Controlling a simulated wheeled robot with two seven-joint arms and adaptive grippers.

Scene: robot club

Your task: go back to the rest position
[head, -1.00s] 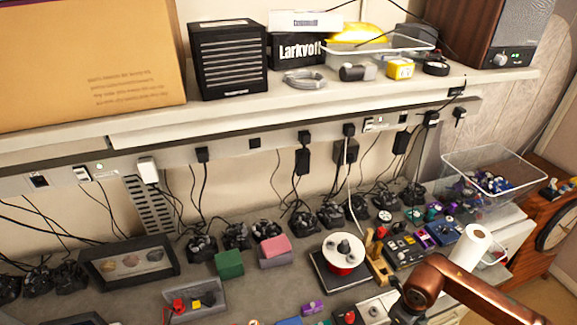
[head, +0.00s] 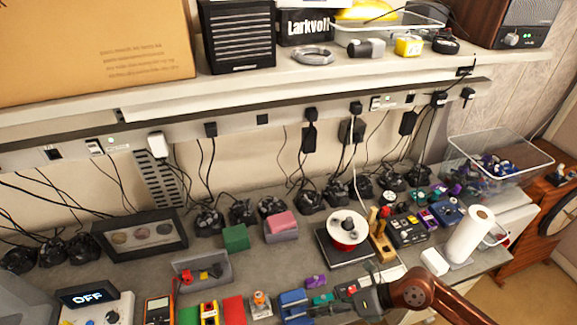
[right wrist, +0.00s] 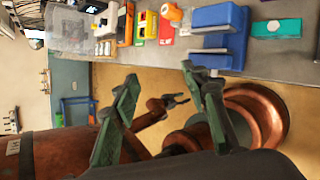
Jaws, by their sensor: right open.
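My right gripper (head: 350,293) is in the head view above the front edge of the bench, its copper arm coming in from the lower right. In the right wrist view its two green-grey fingers (right wrist: 160,75) stand wide apart with nothing between them. Beyond them, in that view, are the floor and a small copper arm with a dark gripper (right wrist: 178,100), which looks like my left one; its jaws are too small to judge. My left gripper does not show in the head view.
The grey bench (head: 130,275) is crowded: a blue block (head: 293,303), a grey tray (head: 190,282), a red-and-white reel (head: 347,230), a paper roll (head: 470,236) and several controllers. A clear bin (head: 500,160) stands at the right.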

